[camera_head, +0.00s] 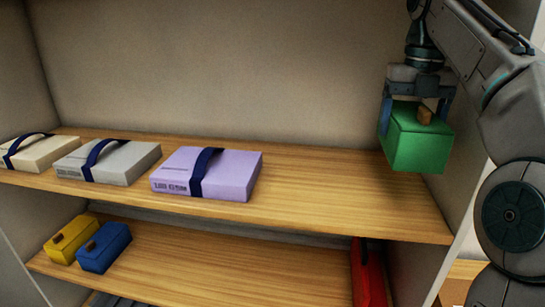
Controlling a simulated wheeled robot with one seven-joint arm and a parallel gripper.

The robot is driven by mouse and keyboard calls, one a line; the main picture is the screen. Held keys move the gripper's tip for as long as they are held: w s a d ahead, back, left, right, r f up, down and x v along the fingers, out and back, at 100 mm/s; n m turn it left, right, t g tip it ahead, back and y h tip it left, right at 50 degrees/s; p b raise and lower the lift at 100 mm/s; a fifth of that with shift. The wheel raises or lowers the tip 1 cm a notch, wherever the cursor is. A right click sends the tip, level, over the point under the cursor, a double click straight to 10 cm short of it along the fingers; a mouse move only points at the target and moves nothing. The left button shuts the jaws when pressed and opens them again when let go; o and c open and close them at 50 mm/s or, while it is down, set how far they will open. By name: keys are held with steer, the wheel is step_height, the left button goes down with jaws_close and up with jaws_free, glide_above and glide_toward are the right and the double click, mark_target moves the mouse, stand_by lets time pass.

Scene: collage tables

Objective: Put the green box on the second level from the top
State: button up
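The green box (415,145) has a small brown knob (425,115) and is at the right of the head view. My gripper (416,95) is shut on it from above, with a finger at each side. The box hangs above the right end of the upper wooden shelf board (340,190), seemingly clear of it. A lower shelf board (230,270) is below. Whether any level lies above the view cannot be seen.
A cream case (28,152), a grey case (112,160) and a lilac case (225,175) with dark straps lie on the upper board. Yellow (70,240) and blue (104,248) boxes sit below left; a red object (368,275) stands below right. The upper board's right part is clear.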

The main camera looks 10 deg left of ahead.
steer(key=shift+s+a+f, duration=0.1)
steer(key=shift+s+a, duration=0.1)
steer(key=shift+s, duration=0.05)
steer(key=shift+s+a+f, duration=0.25)
steer(key=shift+a+f, duration=1.55)
steer(key=shift+s+a+f, duration=0.2)
steer(key=shift+a+f, duration=1.55)
steer(key=shift+a, duration=0.1)
steer(key=shift+s+a+f, duration=0.25)
steer(key=shift+a+f, duration=1.55)
steer(key=shift+f, duration=0.1)
steer(key=o, duration=1)
steer(key=shift+o, duration=0.2)
step_height(320, 180, up, 12)
steer(key=p, duration=0.2)
